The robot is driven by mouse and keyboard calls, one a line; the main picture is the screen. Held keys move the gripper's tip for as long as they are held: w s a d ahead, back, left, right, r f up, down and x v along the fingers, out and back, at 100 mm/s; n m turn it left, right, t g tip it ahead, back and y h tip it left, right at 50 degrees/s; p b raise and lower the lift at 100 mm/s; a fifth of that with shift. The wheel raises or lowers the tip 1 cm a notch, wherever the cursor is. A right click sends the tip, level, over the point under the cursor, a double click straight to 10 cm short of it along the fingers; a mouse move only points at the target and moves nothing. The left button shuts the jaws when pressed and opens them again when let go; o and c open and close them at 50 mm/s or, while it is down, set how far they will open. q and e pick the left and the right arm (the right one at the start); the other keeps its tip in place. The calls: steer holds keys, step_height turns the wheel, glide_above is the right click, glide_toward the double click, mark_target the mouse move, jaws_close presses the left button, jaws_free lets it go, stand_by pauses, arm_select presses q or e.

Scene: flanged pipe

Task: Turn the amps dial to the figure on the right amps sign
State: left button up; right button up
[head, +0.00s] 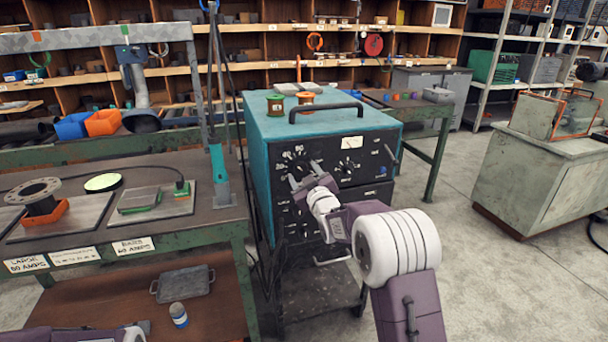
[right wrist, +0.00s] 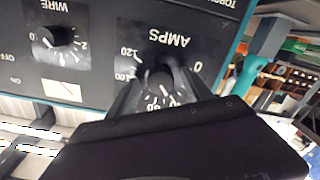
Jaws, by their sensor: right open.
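The amps dial (right wrist: 160,80) is a dark knob on the black front panel of a teal welding machine (head: 258,165). It shows upside down in the right wrist view, its lower part hidden by my gripper; I cannot tell its setting for sure. My right gripper (head: 303,178) is open at the dial, and in the wrist view its fingers (right wrist: 158,92) lie on either side of the knob; contact is unclear. The right amps sign (head: 133,246) hangs on the bench's front edge; its figure is too small to read surely. The left amps sign (head: 26,264) seems to read 60.
The wire dial (right wrist: 58,40) sits beside the amps dial. A handle (head: 325,111) and spools (head: 276,104) are on top of the machine. The workbench (head: 200,228) with a flanged pipe (head: 38,195) stands left.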

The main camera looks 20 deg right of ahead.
jaws_close()
steer(key=shift+m, duration=0.3)
steer(key=m+b, duration=0.1)
steer(key=m, duration=0.1)
steer(key=shift+f+m, duration=0.1)
steer(key=shift+m, duration=0.3)
steer(key=shift+a+m, duration=0.15)
steer(key=shift+m, duration=1.95)
jaws_free()
